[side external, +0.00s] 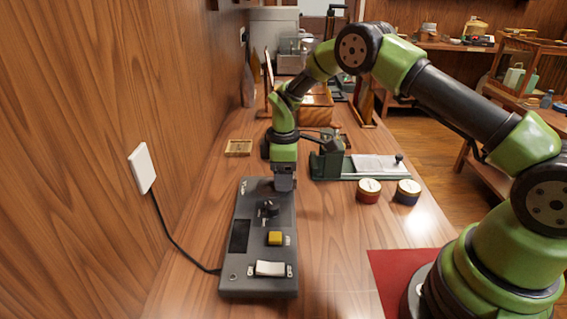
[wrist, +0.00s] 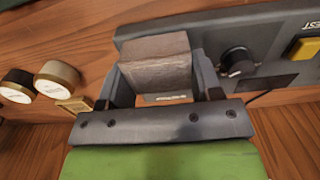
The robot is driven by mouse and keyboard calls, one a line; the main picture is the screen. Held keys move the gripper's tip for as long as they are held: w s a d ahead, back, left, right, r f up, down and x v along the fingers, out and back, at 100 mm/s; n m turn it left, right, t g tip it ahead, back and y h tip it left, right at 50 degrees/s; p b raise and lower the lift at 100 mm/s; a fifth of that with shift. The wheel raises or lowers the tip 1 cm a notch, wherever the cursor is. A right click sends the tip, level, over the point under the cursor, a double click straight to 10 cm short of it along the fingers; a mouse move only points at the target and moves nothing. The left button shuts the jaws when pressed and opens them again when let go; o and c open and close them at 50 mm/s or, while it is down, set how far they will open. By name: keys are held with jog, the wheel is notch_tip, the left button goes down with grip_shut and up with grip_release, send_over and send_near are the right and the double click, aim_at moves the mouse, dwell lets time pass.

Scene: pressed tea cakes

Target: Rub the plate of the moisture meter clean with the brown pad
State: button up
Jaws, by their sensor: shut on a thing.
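The moisture meter (side external: 284,228) is a long dark grey box on the wooden bench, with a black knob (side external: 268,208), a yellow button (side external: 275,238) and a black window (side external: 240,235). My gripper (side external: 284,185) points down at the meter's far end. In the wrist view my gripper (wrist: 163,85) is shut on the brown pad (wrist: 155,62), a block between its two dark fingers. The pad is over or on the meter's end; I cannot tell whether it touches. The meter's plate is not clearly visible there; the pad and fingers cover that end.
A small wooden tray (side external: 238,147) lies behind the meter. A black cable (side external: 175,238) runs from the wall.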

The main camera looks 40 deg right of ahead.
aim_at(255, 187)
jog(key=shift+f, duration=0.85)
jog(key=shift+w+a+r, duration=0.1)
jog(key=shift+w+a, duration=0.5)
jog(key=shift+w, duration=0.05)
jog(key=shift+c, duration=0.4)
jog(key=shift+w+a, duration=1.7)
jog(key=shift+s+d, duration=2.25)
jog(key=shift+s+d+r, duration=0.1)
jog(key=shift+s+r, duration=0.05)
jog(key=shift+r, duration=4)
